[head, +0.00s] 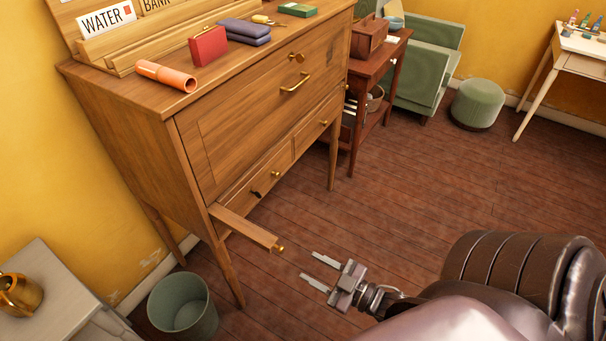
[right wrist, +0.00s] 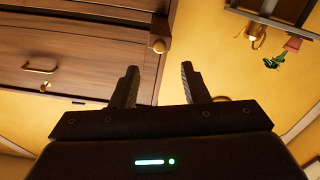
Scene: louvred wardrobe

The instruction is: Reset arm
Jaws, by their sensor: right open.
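My right gripper (head: 311,265) reaches in from the lower right of the head view, over the dark red floor. Its two fingers are apart with nothing between them, and they point left toward the wooden desk cabinet (head: 225,125). A narrow wooden piece (head: 243,226) with a brass knob (head: 280,248) sticks out from the cabinet's lower left. The fingertips stand a little right of that knob, apart from it in the picture. In the right wrist view the open fingers (right wrist: 159,70) show with a brass knob (right wrist: 158,45) beyond them. My left gripper is not in view.
A grey-green bin (head: 184,305) stands by the cabinet's front leg. A pale side table (head: 45,290) with a brass pot is at the lower left. On the cabinet top lie an orange roll (head: 166,76), a red box (head: 208,46) and blue-grey cases (head: 245,32).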

